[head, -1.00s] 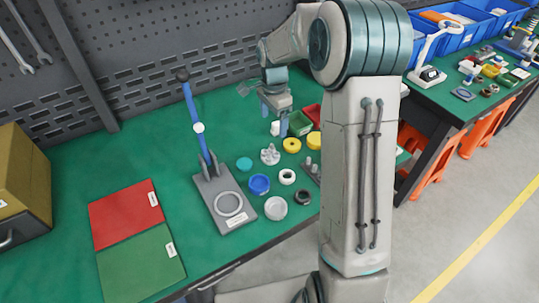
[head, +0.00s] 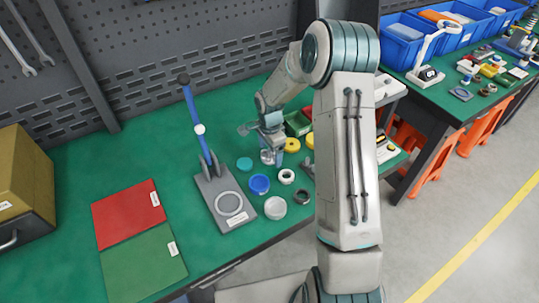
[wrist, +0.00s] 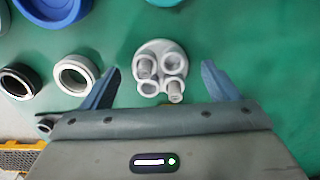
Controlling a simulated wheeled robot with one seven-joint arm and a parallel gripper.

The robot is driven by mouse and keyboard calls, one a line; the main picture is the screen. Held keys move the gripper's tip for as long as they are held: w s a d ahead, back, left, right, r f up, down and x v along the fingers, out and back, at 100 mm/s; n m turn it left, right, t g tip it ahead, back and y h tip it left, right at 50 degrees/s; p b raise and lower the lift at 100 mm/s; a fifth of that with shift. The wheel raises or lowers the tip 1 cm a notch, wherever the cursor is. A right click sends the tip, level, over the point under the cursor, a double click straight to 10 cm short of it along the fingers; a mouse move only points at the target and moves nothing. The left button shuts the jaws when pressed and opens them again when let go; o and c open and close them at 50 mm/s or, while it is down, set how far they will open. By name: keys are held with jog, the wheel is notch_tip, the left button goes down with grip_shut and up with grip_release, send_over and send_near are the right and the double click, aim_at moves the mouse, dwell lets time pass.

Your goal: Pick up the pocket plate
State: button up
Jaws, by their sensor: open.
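The pocket plate (wrist: 157,66) is a small light-grey round piece with several cups and pegs on it, lying on the green bench top. In the wrist view it sits between the two blue fingertips, with a gap on each side. My gripper (wrist: 161,73) is open and empty, its fingers apart on either side of the plate without visible contact. In the head view the plate (head: 267,158) shows just below my gripper (head: 272,146), partly hidden by the fingers.
A white ring (wrist: 76,76), a black ring (wrist: 18,82) and a blue cup (head: 259,184) lie to the left in the wrist view. A lever press (head: 212,188) stands left of the plate in the head view. Green bench to the plate's right in the wrist view is clear.

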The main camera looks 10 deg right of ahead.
jog(key=shift+f, duration=0.3)
jog(key=c, duration=1.1)
jog(key=shift+r, duration=0.1)
